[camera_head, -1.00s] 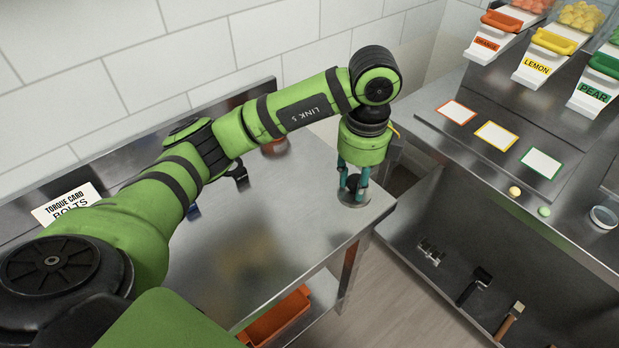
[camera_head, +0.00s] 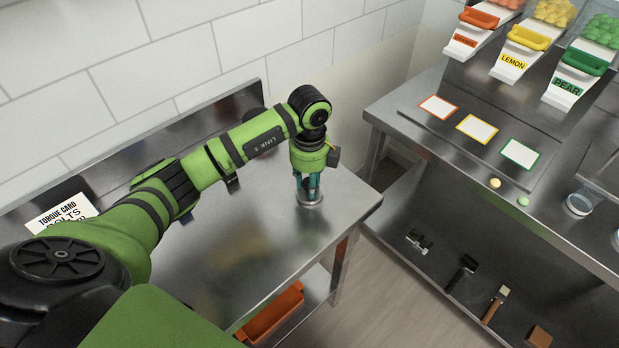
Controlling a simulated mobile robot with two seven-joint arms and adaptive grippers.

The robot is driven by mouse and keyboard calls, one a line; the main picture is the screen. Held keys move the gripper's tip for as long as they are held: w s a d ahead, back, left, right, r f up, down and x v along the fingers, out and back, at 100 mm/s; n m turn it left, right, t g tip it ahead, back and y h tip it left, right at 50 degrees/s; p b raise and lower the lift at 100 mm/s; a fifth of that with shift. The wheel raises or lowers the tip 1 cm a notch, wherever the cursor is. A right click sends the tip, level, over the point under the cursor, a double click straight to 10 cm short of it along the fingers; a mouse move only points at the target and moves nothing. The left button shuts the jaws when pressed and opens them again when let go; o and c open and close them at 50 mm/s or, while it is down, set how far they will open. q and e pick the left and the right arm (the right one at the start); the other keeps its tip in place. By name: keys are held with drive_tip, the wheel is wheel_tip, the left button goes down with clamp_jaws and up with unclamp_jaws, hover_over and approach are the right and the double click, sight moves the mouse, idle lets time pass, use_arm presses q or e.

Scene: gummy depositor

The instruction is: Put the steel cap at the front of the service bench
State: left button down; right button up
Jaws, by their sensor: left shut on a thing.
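My left gripper (camera_head: 308,188) points down over the right part of the steel service bench (camera_head: 230,262). It is shut on the steel cap (camera_head: 310,201), a small round grey piece at its fingertips. The cap is at or just above the bench top; I cannot tell whether it touches. The fingers hide part of the cap. My right gripper is not in view.
A torque card (camera_head: 62,213) stands at the bench's left. An orange bin (camera_head: 272,314) sits below the bench. To the right, across a floor gap, a steel counter (camera_head: 395,112) holds orange, lemon and pear dispensers. The bench's front middle is clear.

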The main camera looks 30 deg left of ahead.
use_arm(q)
drive_tip(key=shift+f, duration=0.15)
drive_tip(key=c, duration=0.9)
unclamp_jaws()
drive_tip(key=shift+r, duration=0.35)
wheel_tip(320, 180, up, 6)
drive_tip(key=shift+r+b, duration=0.1)
drive_tip(key=shift+b, duration=1.15)
drive_tip(key=shift+r, duration=2.8)
